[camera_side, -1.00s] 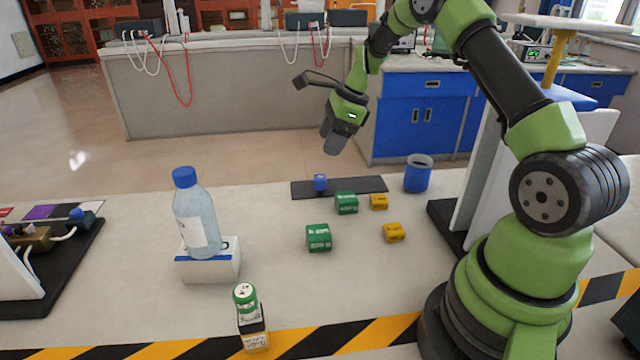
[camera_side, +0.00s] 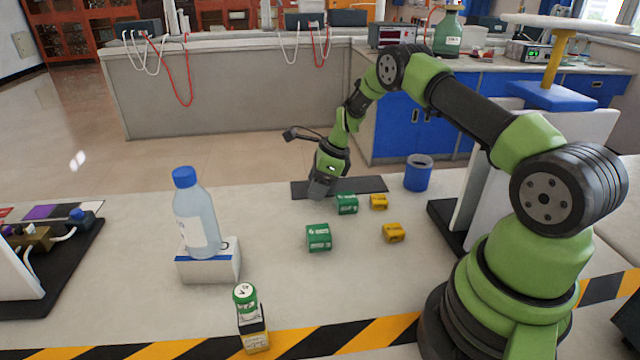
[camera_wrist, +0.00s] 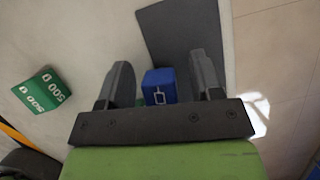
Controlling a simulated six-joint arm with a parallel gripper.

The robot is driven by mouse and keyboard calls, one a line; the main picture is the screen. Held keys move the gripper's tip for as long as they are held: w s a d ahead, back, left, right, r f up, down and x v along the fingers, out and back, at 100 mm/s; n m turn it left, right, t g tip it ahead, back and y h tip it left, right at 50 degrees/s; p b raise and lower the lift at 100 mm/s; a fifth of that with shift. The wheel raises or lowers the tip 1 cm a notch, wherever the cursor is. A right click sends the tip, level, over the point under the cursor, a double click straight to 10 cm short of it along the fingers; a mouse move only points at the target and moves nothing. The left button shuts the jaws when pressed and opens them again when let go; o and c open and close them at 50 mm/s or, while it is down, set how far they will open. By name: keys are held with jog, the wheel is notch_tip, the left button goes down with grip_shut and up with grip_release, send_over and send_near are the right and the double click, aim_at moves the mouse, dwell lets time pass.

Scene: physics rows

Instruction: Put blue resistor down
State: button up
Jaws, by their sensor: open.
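The blue resistor (camera_wrist: 159,86) is a small blue block with a white mark, seen in the wrist view between the two fingers of my gripper (camera_wrist: 160,88). The fingers are open, with a gap on each side of it. In the side view my gripper (camera_side: 320,190) is low over the dark mat (camera_side: 365,185), and it hides the blue resistor there. The mat also shows in the wrist view (camera_wrist: 182,35), beyond the resistor.
Green blocks (camera_side: 318,238) and (camera_side: 347,204) and yellow blocks (camera_side: 378,202) and (camera_side: 393,232) lie near the mat. A blue cup (camera_side: 418,174) stands to the right. A bottle (camera_side: 195,215) stands on a white box (camera_side: 208,265) at the left.

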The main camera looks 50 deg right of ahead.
jog(key=c, duration=1.1)
jog(key=shift+o, duration=0.2)
notch_tip(320, 180, up, 9)
jog(key=shift+r, duration=0.35)
jog(key=shift+a+r, duration=0.1)
jog(key=shift+a, duration=0.1)
jog(key=s+a+n+g+y, duration=0.25)
jog(key=s+a+n, duration=0.25)
jog(key=a+n, duration=0.4)
jog(key=n+g+h, duration=0.2)
jog(key=n+g, duration=0.2)
jog(key=n, duration=0.7)
send_over(333, 299)
jog(key=w, duration=0.1)
jog(key=f, duration=0.3)
jog(key=d+f, duration=0.1)
jog(key=f, duration=0.1)
jog(key=shift+f, duration=2.6)
